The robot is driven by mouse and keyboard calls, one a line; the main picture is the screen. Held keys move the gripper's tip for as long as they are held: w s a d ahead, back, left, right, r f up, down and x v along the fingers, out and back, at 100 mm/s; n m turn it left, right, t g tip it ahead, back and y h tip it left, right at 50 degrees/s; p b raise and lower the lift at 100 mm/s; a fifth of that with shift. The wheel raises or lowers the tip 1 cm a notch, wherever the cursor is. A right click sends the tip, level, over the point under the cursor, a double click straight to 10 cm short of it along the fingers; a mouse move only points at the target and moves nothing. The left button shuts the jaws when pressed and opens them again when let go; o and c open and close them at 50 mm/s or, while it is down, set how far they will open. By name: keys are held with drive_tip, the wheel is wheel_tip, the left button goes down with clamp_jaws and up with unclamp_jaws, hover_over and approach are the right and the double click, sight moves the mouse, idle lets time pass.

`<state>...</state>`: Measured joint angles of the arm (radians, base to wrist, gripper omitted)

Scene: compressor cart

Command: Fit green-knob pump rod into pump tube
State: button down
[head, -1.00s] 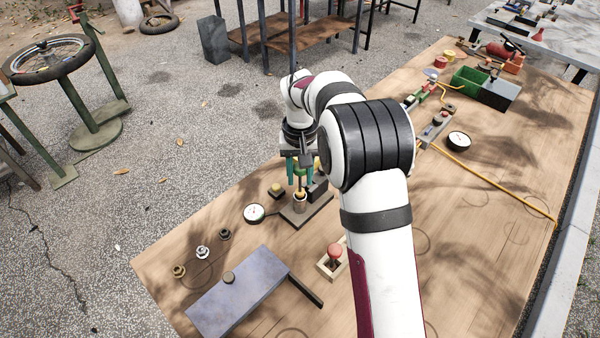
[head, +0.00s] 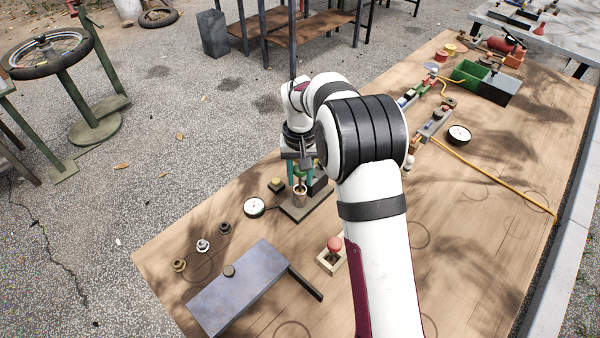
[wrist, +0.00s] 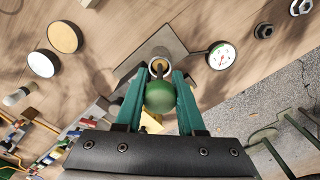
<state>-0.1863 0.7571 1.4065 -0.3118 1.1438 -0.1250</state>
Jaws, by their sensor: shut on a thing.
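My gripper (head: 301,174) is shut on the green-knob pump rod, upright above the pump tube (head: 299,197). In the wrist view the round green knob (wrist: 160,98) sits between the two teal fingers of my gripper (wrist: 160,84). The pump tube's round mouth (wrist: 159,66) lies just beyond the knob. The rod's shaft is mostly hidden behind the knob; its lower end appears at or within the mouth, but I cannot tell how deep. The tube stands on a grey base plate (head: 307,208).
A white-faced gauge (head: 254,207) lies left of the base plate and shows in the wrist view (wrist: 222,55). A red knob in a wooden holder (head: 333,247) and a grey-blue slab (head: 238,287) are nearer the front.

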drive_tip(key=shift+f, duration=0.75)
drive_tip(key=shift+c, duration=2.2)
unclamp_jaws()
wheel_tip(320, 180, up, 4)
drive_tip(key=shift+f, duration=0.2)
wheel_tip(320, 180, down, 3)
drive_tip(key=shift+r, duration=0.1)
wheel_tip(320, 180, up, 10)
drive_tip(key=shift+r, duration=0.15)
drive_tip(key=s+d+r, duration=0.8)
drive_tip(key=s+r, duration=0.1)
drive_tip(key=s, duration=0.3)
drive_tip(key=shift+s+d, duration=0.25)
drive_tip(key=shift+d, duration=0.15)
